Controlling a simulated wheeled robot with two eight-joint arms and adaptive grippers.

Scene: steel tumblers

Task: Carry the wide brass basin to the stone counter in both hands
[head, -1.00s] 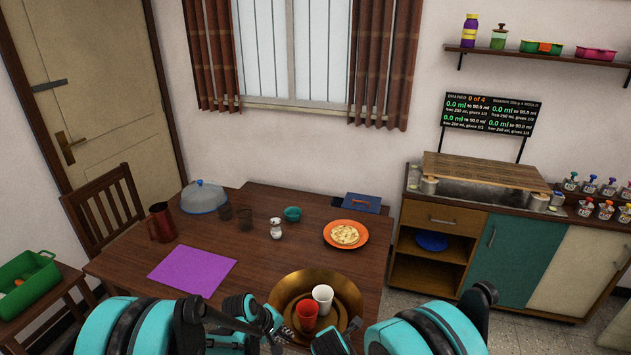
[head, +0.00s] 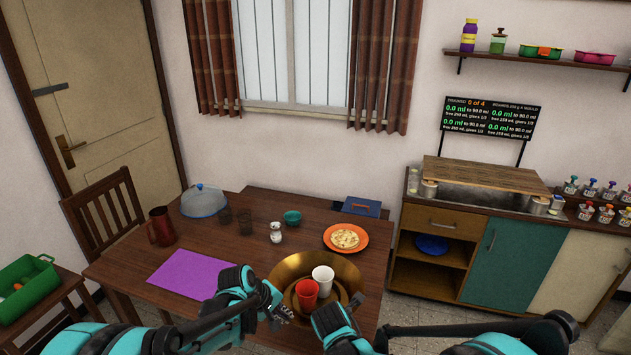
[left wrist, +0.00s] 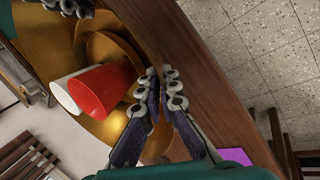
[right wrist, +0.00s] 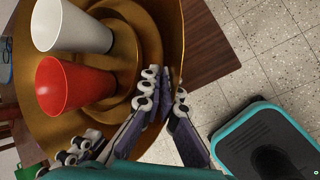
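The wide brass basin (head: 347,271) rests on the near right part of the wooden table. A red cup (head: 306,293) and a white cup (head: 323,277) stand in it. My left gripper (head: 280,310) is at the basin's near left rim. In the left wrist view its fingers (left wrist: 160,76) are parted by a narrow gap, with the rim running between them. My right gripper (head: 340,308) is at the near right side. In the right wrist view its fingers (right wrist: 166,88) are parted on either side of the rim. Contact with the rim cannot be told. The stone counter (head: 570,212) is at the right.
An orange plate with flatbread (head: 365,237) is behind the basin. A purple mat (head: 193,273), a red pitcher (head: 161,227) and a salt shaker (head: 276,231) lie or stand further left. A wooden board (head: 485,175) covers part of the counter's trough. Tiled floor lies between table and cabinet.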

